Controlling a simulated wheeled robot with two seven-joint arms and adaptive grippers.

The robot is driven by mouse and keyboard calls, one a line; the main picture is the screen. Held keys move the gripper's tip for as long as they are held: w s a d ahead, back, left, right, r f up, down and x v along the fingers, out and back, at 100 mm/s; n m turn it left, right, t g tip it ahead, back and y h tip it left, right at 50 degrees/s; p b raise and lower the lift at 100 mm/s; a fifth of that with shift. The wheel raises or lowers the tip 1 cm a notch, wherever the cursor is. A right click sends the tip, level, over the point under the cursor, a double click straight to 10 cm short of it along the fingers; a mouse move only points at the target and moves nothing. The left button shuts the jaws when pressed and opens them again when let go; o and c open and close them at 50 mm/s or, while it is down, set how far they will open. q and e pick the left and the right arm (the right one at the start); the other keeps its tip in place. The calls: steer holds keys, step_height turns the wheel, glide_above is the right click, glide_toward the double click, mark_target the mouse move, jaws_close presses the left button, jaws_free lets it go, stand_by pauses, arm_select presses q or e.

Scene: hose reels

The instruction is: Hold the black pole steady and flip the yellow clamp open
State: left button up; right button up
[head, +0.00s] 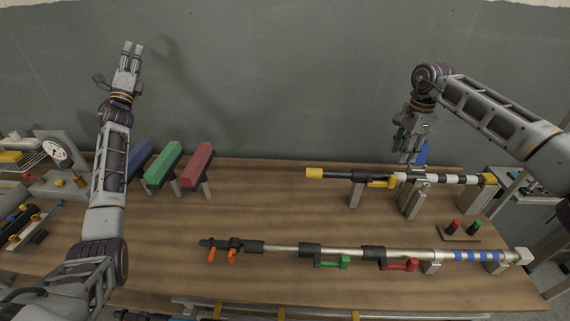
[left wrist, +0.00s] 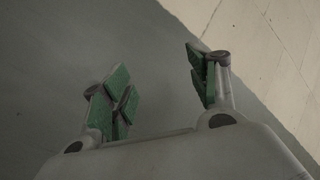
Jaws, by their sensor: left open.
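The black pole (head: 338,174) lies level on grey stands at the back right of the table, with a yellow left tip and white bands towards its right end. The yellow clamp (head: 381,183) sits on the pole near its middle; whether its lever is open is too small to tell. My right gripper (head: 407,153) hangs pointing down just above and behind the pole, right of the clamp; its fingers are too unclear to tell open from shut. My left gripper (head: 132,50) is raised high at the left, far from the pole, open and empty, as its wrist view (left wrist: 160,90) also shows.
A silver pole (head: 285,250) with green and red clamps lies across the front. Blue, green (head: 163,164) and red (head: 195,164) blocks on legs stand at the back left. A small stand with red and green buttons (head: 462,231) is at the right.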

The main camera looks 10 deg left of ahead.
arm_select(q)
steer(key=w+d+f+m+g+h, duration=0.25)
steer(key=d+m+h, duration=0.4)
steer(key=d, duration=0.35)
steer(key=w+d+f+m+g+h, duration=0.2)
steer(key=d+f+m+g+h, duration=0.15)
steer(key=d+m+h, duration=0.55)
steer(key=w+d+f+m+g+h, duration=0.25)
steer(key=d+m, duration=0.25)
steer(key=d, duration=0.7)
steer(key=m+g, duration=1.1)
steer(key=g, duration=0.1)
glide_toward(321, 173)
steer(key=a, duration=0.3)
steer(key=shift+w+a+f, duration=0.1)
steer(key=shift+w+a, duration=0.1)
steer(key=shift+w, duration=0.1)
steer(key=shift+d, duration=0.1)
steer(key=shift+x, duration=6.75)
steer(key=shift+s+d, duration=0.1)
